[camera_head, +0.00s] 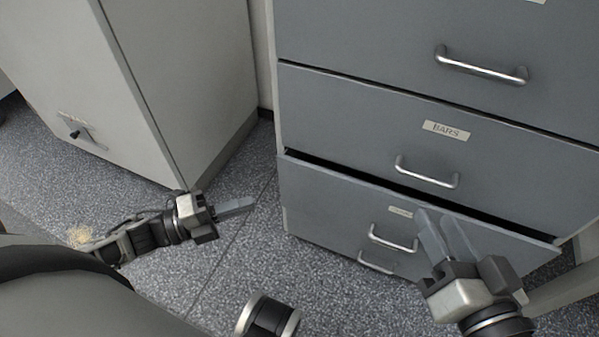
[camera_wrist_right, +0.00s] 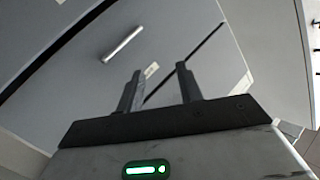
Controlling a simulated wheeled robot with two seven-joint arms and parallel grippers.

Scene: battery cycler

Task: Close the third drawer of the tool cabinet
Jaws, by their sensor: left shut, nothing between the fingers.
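The grey tool cabinet (camera_head: 400,32) fills the upper right of the head view. The drawer (camera_head: 330,195) below the one marked BARS stands slightly out, with a dark gap along its top edge. Its bar handle (camera_head: 393,238) is left of my right gripper (camera_head: 440,215). That gripper is open and empty, its fingers in front of the drawer's face; contact cannot be told. In the right wrist view its fingers (camera_wrist_right: 158,86) are apart, with grey drawer faces and a handle (camera_wrist_right: 122,43) beyond. My left gripper (camera_head: 250,202) is shut and empty, left of the cabinet over the floor.
The BARS drawer (camera_head: 345,110) and the drawer above it (camera_head: 370,35) look flush. Another handle (camera_head: 378,263) shows low on the cabinet. A pale cabinet (camera_head: 190,70) stands at the left. Speckled floor (camera_head: 240,255) lies free between the cabinets.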

